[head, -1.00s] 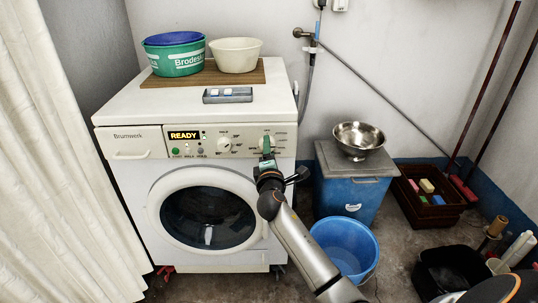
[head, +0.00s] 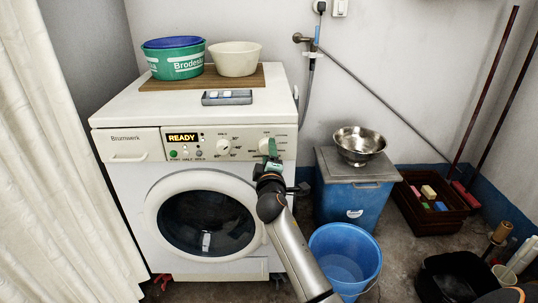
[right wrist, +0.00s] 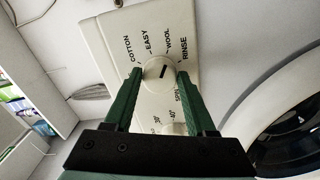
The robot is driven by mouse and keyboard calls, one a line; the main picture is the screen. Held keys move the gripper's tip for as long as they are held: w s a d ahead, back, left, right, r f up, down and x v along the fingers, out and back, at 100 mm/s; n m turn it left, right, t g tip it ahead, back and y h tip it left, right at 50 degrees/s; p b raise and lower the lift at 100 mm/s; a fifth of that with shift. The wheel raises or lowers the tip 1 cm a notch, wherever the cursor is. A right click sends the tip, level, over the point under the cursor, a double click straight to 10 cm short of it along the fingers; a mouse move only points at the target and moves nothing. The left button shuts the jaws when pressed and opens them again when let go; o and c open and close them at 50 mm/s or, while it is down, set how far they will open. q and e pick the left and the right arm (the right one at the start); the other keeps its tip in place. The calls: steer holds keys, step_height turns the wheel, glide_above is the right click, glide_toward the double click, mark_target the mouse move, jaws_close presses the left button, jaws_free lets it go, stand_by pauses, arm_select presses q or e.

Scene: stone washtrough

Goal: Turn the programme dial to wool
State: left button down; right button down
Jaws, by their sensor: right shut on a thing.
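The programme dial (head: 264,146) is a cream knob at the right end of the panel on the white washing machine (head: 140,190). In the right wrist view the dial (right wrist: 157,69) shows a dark mark slanting to the upper right, on the WOOL and RINSE side. I cannot tell exactly which label it meets. COTTON, EASY, WOOL, RINSE and SPIN are printed around it. My right gripper (head: 272,149) is shut on the dial, one green finger on each side; its fingers also show in the right wrist view (right wrist: 157,78). My left gripper is not in view.
A second knob (head: 223,147) and a lit READY display (head: 182,138) are left of the dial. The round door (head: 205,247) is below. Tubs (head: 175,65) stand on top. A blue bucket (head: 345,255) and blue bin (head: 350,203) are at the right.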

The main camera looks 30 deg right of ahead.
steer(key=shift+f, duration=0.1)
steer(key=shift+c, duration=1.1)
jaws_free()
steer(key=p+v, duration=0.1)
steer(key=v, duration=0.6)
steer(key=shift+s+a+p, duration=0.2)
steer(key=shift+p, duration=0.1)
steer(key=shift+a, duration=0.1)
